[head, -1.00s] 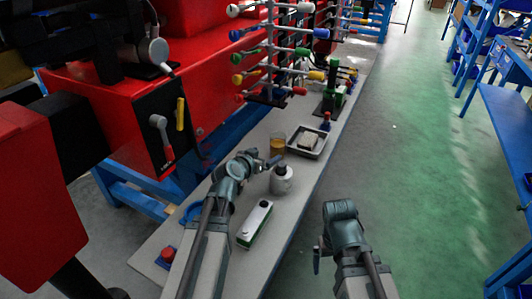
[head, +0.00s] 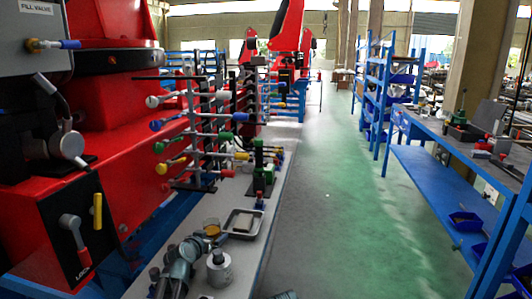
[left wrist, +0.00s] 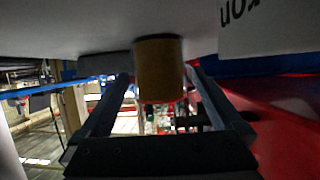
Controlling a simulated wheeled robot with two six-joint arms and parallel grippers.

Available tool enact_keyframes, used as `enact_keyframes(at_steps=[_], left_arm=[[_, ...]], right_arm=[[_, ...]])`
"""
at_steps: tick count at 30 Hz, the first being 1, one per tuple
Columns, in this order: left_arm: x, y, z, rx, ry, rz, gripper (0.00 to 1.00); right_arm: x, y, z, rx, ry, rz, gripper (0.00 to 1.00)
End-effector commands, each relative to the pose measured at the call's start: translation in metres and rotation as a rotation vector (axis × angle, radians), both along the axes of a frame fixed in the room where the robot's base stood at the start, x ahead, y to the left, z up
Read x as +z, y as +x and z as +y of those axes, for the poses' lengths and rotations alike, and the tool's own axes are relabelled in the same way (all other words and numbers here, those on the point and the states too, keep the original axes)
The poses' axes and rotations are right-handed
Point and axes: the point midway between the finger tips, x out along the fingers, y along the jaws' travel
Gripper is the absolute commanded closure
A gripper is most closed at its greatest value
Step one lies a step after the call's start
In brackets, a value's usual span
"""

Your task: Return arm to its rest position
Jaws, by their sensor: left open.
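My left arm comes in from the bottom left of the head view over the grey bench (head: 238,275). Its gripper (head: 217,240) is beside an amber cup (head: 211,227) and a white bottle (head: 219,268). In the left wrist view the two fingers of my left gripper (left wrist: 163,100) are spread apart. The amber cup (left wrist: 159,70) shows upside down between them in the picture; I cannot tell how far beyond the fingers it is. Only a sliver of my right arm shows at the bottom edge of the head view; its fingers are out of sight.
A grey tray (head: 257,222) with a pale block lies past the cup. A rack (head: 194,135) of coloured-tipped rods stands farther back. A red machine (head: 50,215) borders the left side. The green floor (head: 335,230) is clear, with a blue workbench (head: 440,155) on the right.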

Motion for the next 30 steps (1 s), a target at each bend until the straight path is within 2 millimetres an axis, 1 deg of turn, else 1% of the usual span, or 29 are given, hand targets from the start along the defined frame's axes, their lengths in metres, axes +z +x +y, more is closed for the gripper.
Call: enact_keyframes(at_steps=[1,3,5,6,7,17,20,23,25,30], left_arm=[[-0.004,0.008,-0.001,0.0,0.0,0.0,0.0],[-0.006,0.013,-0.002,0.0,-0.001,0.0,0.0],[-0.01,0.011,-0.002,0.0,-0.001,0.0,0.0],[-0.003,0.01,-0.002,0.0,-0.001,0.0,0.0],[-0.002,0.01,-0.002,0.0,-0.001,0.0,0.0],[-0.002,0.01,-0.002,0.0,-0.001,0.0,0.0],[-0.003,0.01,-0.002,0.0,-0.001,0.0,0.0],[-0.008,0.01,-0.002,0.0,-0.001,0.0,0.0],[0.001,0.004,-0.001,0.0,-0.001,0.0,0.0],[0.013,-0.026,0.004,0.001,-0.002,0.001,0.0]], right_arm=[[-0.004,0.0,0.0,0.0,0.0,0.0,0.0],[-0.006,0.0,0.0,0.0,0.0,0.0,0.0],[-0.01,0.0,0.0,0.0,0.0,0.0,0.0],[-0.003,0.0,0.0,0.0,0.0,0.0,0.0],[-0.002,0.0,0.0,0.0,0.0,0.0,0.0],[-0.002,0.0,0.0,0.0,0.0,0.0,0.0],[-0.003,0.0,0.0,0.0,0.0,0.0,0.0],[-0.008,0.0,0.0,0.0,0.0,0.0,0.0],[0.001,0.0,0.0,0.0,0.0,0.0,0.0],[0.013,0.0,0.0,0.0,0.0,0.0,0.0]])
